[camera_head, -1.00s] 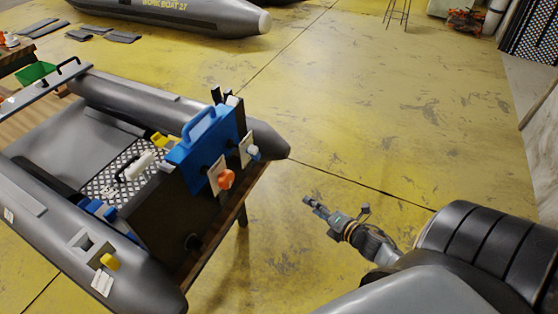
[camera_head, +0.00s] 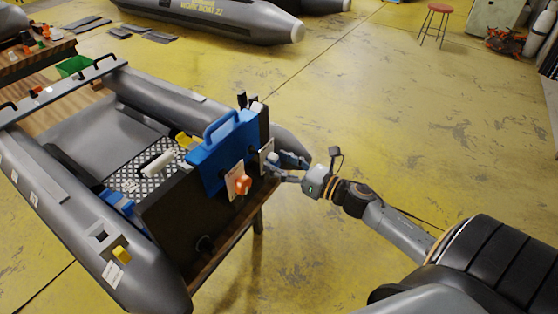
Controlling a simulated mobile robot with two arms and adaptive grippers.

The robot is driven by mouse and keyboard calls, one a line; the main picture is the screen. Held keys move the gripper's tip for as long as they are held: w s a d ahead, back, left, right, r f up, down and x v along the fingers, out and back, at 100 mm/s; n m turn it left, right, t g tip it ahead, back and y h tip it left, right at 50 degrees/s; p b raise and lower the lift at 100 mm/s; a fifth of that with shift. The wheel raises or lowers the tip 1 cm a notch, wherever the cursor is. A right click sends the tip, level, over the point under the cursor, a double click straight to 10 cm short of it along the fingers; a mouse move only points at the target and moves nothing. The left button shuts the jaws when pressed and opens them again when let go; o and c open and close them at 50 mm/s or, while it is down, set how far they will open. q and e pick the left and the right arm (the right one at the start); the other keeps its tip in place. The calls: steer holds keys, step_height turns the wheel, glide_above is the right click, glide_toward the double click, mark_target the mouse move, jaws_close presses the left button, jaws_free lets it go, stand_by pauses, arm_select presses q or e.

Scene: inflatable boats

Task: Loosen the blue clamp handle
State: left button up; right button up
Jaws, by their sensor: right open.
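The blue clamp bracket (camera_head: 222,150) with its loop grip sits over the dark transom (camera_head: 178,205) of the grey inflatable boat. On its outer face are an orange knob (camera_head: 243,184) on a white plate and, to the right, a second white plate (camera_head: 265,150) with a small pale blue handle (camera_head: 272,157). My right gripper (camera_head: 279,168) comes in from the right, open, with its fingers at the pale blue handle. Whether the fingers touch it cannot be told. My left gripper is out of view.
The boat's grey tubes (camera_head: 105,262) flank the transom, and a wooden stand (camera_head: 225,250) is under it. A second boat (camera_head: 215,18) lies behind. A red stool (camera_head: 438,10) stands far back.

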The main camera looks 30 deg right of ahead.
steer(key=shift+w+a+r+m+p, duration=0.15)
steer(key=shift+w+r+m+p, duration=0.3)
steer(key=shift+m+p, duration=0.4)
steer(key=m+p, duration=0.1)
steer(key=m, duration=0.2)
steer(key=m+p, duration=0.2)
steer(key=m, duration=0.1)
steer(key=shift+s+f, duration=0.15)
steer(key=m+p, duration=0.1)
steer(key=m, duration=0.3)
steer(key=shift+f+p, duration=0.1)
steer(key=shift+p, duration=0.25)
steer(key=m+p, duration=0.1)
steer(key=m, duration=0.2)
steer(key=shift+m, duration=0.35)
steer(key=m+p, duration=0.1)
steer(key=m, duration=0.2)
steer(key=m+p, duration=0.1)
steer(key=m, duration=0.3)
steer(key=m+p, duration=0.1)
steer(key=m, duration=0.2)
steer(key=shift+f, duration=0.1)
steer(key=m, duration=0.4)
steer(key=shift+f, duration=0.1)
steer(key=shift+c, duration=0.5)
